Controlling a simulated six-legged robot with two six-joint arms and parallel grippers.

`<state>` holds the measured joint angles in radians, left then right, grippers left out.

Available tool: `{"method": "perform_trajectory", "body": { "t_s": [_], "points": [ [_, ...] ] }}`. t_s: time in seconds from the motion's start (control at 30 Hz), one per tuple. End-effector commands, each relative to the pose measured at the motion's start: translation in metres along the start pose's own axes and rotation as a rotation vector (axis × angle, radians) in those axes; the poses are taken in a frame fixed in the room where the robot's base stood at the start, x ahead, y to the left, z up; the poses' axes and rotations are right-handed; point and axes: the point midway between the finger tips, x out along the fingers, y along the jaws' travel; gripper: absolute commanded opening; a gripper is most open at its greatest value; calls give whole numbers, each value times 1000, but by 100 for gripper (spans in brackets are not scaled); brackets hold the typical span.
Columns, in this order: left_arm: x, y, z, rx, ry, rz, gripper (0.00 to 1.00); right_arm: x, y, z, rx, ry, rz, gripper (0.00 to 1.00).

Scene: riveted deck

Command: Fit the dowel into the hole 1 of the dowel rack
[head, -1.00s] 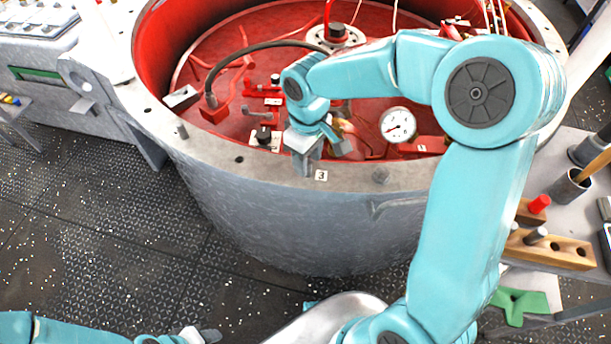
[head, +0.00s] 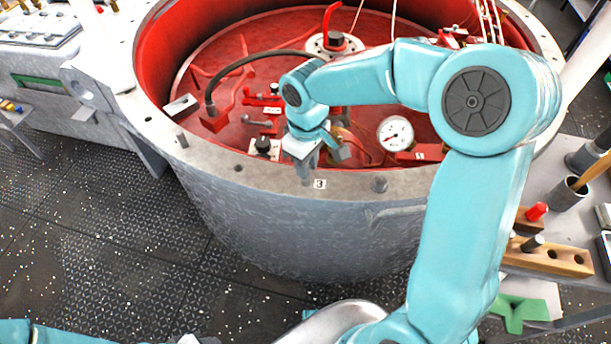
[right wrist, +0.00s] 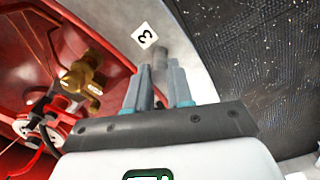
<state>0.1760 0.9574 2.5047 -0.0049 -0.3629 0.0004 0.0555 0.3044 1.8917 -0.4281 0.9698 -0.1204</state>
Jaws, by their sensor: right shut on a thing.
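My right gripper (head: 306,172) is over the near rim of a large round tank, beside a label marked 3. In the right wrist view its fingers (right wrist: 160,90) are shut on a grey cylinder that looks like the dowel (right wrist: 160,57). The dowel's end shows past the fingertips, close to the rim; whether it sits in the rim I cannot tell. A wooden block with holes, which looks like the dowel rack (head: 575,262), is at the right on a side table. A grey peg (head: 532,243) stands in it. My left gripper (head: 193,340) is mostly cut off at the bottom edge.
The tank's rim (head: 215,160) carries grey studs and a hole. Inside are a gauge (head: 395,133), a black hose and red fittings. Near the rack are a red peg (head: 536,211), a green holder (head: 520,313) and grey cups. The dark floor is clear at left.

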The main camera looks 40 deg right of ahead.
Motion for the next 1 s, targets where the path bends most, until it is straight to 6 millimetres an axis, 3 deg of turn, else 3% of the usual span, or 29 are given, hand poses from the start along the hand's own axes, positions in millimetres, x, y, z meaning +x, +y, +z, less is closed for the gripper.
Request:
{"method": "perform_trajectory", "body": {
  "t_s": [1.0],
  "points": [
    [-32,11,1,0,0,0,43,-41,0,0,0,1,0,0]
  ]
}}
